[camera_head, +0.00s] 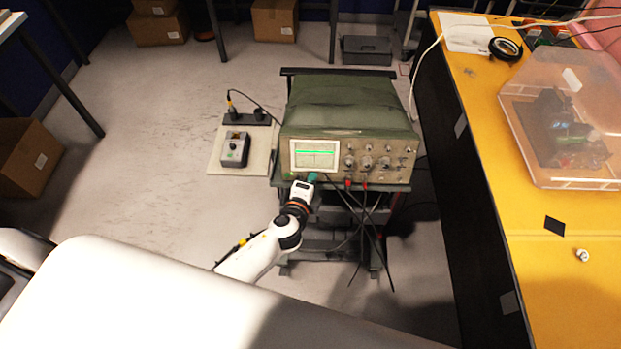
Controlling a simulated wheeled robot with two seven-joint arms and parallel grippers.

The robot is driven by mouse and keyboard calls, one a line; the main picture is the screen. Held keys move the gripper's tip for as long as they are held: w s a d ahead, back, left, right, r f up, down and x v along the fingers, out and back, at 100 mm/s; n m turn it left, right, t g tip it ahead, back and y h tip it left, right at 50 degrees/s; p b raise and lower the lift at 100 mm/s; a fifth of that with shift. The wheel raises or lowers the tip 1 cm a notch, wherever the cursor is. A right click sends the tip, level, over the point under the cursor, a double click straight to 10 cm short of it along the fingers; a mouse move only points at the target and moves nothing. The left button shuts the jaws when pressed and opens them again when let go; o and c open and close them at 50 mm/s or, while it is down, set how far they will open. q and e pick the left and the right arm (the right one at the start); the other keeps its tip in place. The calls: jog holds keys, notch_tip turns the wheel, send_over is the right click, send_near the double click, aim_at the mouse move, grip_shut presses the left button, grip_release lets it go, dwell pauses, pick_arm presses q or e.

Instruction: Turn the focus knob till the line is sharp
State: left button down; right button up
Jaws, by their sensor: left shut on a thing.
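A green oscilloscope (352,104) stands on a dark cart. Its screen (316,154) at the left of the front panel shows a bright green horizontal line near the top. The line looks somewhat thick; at this size I cannot tell how sharp it is. My left gripper (309,179) reaches up from below to the panel just under the screen. It is shut on a small teal knob (312,176), the focus knob by its place, which it partly hides. My right gripper is not in view.
Several knobs and red plugs with dark cables (366,186) sit right of my gripper, the cables hanging down. A small grey box (235,149) stands on a pale board at left. A yellow bench (480,130) with a clear case flanks the right.

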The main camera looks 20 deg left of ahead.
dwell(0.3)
pick_arm(q)
jog(key=c, duration=1.7)
grip_release()
jog(key=shift+b+v, duration=0.3)
jog(key=shift+v, duration=5.75)
jog(key=shift+f, duration=0.1)
